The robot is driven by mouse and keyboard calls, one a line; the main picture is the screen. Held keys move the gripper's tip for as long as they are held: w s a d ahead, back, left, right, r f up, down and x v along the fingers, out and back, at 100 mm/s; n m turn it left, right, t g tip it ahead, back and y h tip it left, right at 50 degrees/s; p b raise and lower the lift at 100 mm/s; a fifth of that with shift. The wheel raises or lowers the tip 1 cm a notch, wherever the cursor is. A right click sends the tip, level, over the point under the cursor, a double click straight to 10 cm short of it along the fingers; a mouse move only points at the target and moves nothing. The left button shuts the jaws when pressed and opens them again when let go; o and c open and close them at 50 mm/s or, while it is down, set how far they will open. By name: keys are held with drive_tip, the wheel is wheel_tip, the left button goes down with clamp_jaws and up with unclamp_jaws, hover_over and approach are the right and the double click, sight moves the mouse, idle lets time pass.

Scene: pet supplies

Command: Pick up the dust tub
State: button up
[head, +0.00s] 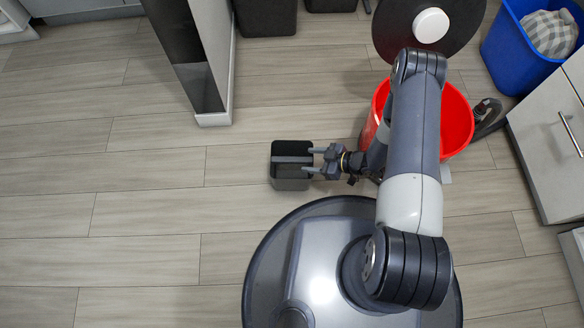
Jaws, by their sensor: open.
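A small dark grey open tub (291,184), which looks like the dust tub, stands on the wood-plank floor left of my arm. A grey bar or ridge crosses its opening. My gripper (312,160) is open and points left, with its two fingertips at the tub's right edge. From this view above I cannot tell whether the fingers touch the tub or hang over it. Nothing shows held between them.
A red bucket (457,122) stands behind my arm. A round dark object with a white centre (431,25) is behind it. A blue bin (527,48) holding cloth and a white cabinet (560,145) are at right. A partition end (213,118) stands upper left. The left floor is clear.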

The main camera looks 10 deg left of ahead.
sight(295, 159)
drive_tip(key=b+x, duration=0.3)
drive_tip(key=x, duration=0.2)
drive_tip(key=shift+f, duration=0.35)
drive_tip(key=shift+w+a+f, duration=0.1)
drive_tip(key=shift+a, duration=0.35)
drive_tip(key=shift+c, duration=0.5)
clamp_jaws()
